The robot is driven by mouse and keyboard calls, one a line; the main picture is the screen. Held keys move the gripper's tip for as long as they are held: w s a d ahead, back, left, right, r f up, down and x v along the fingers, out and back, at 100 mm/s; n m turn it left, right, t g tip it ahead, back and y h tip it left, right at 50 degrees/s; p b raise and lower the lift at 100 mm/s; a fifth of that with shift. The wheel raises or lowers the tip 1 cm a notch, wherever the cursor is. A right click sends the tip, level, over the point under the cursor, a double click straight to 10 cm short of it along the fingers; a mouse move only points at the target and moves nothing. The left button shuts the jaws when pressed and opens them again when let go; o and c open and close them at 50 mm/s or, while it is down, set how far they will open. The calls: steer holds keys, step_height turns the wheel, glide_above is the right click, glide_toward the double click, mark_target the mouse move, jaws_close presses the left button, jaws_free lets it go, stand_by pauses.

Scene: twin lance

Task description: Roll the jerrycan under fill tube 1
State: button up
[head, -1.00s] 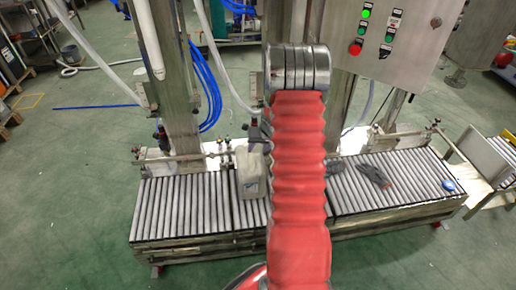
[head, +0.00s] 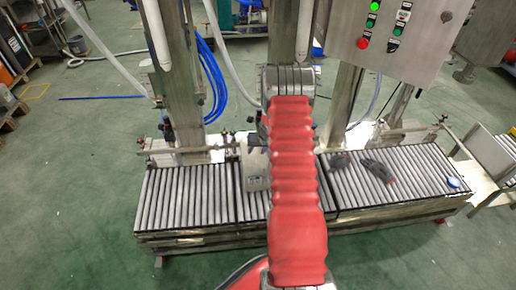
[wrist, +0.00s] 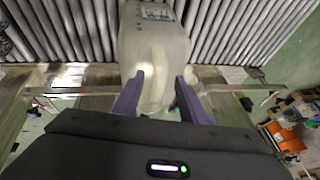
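The jerrycan (head: 257,168), pale and whitish with a small label, stands on the roller conveyor (head: 185,200) just right of a section seam, partly hidden by my red arm. In the wrist view the jerrycan (wrist: 152,45) is at top centre, on the rollers. The purple fingers of my gripper (wrist: 158,85) are spread apart, one on each side of its near part; I cannot tell whether they touch it. A white fill tube (head: 158,35) hangs above the left section; another (head: 305,30) hangs behind my arm. I see no numbers on them.
A metal rail (head: 190,150) runs along the back of the conveyor, with steel columns (head: 180,90) behind it. A control box (head: 385,35) is at upper right. Dark items (head: 377,170) and a blue-and-white cap (head: 453,182) lie on the right section. The left rollers are clear.

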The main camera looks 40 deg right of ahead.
steer(key=shift+x, duration=1.05)
jaws_close()
